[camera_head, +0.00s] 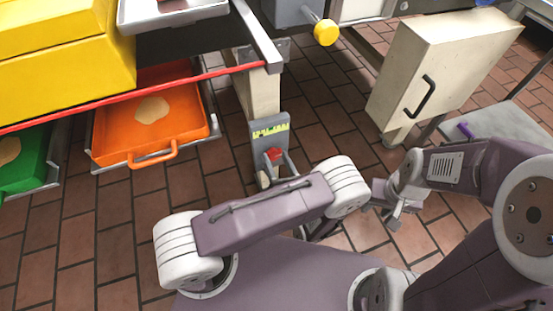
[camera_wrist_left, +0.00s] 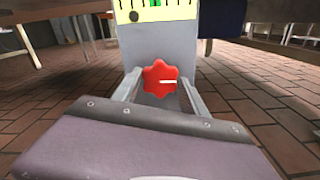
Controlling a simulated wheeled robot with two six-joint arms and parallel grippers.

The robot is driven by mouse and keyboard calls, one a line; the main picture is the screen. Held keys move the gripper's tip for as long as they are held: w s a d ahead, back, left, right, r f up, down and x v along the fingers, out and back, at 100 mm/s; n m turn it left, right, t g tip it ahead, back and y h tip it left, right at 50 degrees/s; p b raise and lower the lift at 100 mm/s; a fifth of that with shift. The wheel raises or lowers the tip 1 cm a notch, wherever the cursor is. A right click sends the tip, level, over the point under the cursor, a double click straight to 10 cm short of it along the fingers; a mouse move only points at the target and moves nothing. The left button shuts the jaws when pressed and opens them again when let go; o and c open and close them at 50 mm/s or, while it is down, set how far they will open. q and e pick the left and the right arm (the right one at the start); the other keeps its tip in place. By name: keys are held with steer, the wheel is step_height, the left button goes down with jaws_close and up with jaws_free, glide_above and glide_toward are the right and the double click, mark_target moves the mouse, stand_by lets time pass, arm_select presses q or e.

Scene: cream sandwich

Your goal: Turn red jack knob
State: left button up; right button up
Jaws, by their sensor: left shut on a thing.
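My left gripper (camera_wrist_left: 160,86) is shut on the knob, with one finger on each side. In the head view the red knob (camera_head: 274,154) shows beyond my left arm, low on the post. My left arm hides part of the left gripper there. My right gripper (camera_head: 388,208) is away to the right, above the floor, holding nothing that I can see; its jaw opening is unclear.
An orange tray (camera_head: 190,130) and a green tray (camera_head: 22,185) hang at the left under a yellow box (camera_head: 60,45). A red bar (camera_head: 130,98) crosses above them. A cream cabinet (camera_head: 440,60) with a black handle stands at the right. A yellow knob (camera_head: 326,33) sticks out at the top.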

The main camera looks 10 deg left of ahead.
arm_select(q)
steer(key=m+p, duration=0.2)
steer(key=shift+r+m, duration=0.2)
steer(key=shift+m, duration=0.1)
steer(key=shift+m+p, duration=0.7)
steer(key=shift+m, duration=0.2)
steer(key=m+p, duration=0.1)
steer(key=m, duration=0.1)
steer(key=shift+f+m, duration=0.1)
steer(key=shift+m, duration=0.3)
steer(key=m+p, duration=0.1)
steer(key=m, duration=0.1)
steer(key=shift+m, duration=0.3)
steer(key=m, duration=0.2)
steer(key=shift+f+m+p, duration=0.1)
steer(key=shift+m+p, duration=0.25)
steer(key=shift+m, duration=0.05)
steer(key=m, duration=0.3)
steer(key=shift+m, duration=0.3)
steer(key=m, duration=0.3)
steer(key=shift+f+p, duration=0.1)
steer(key=shift+p, duration=0.25)
steer(key=shift+m, duration=2)
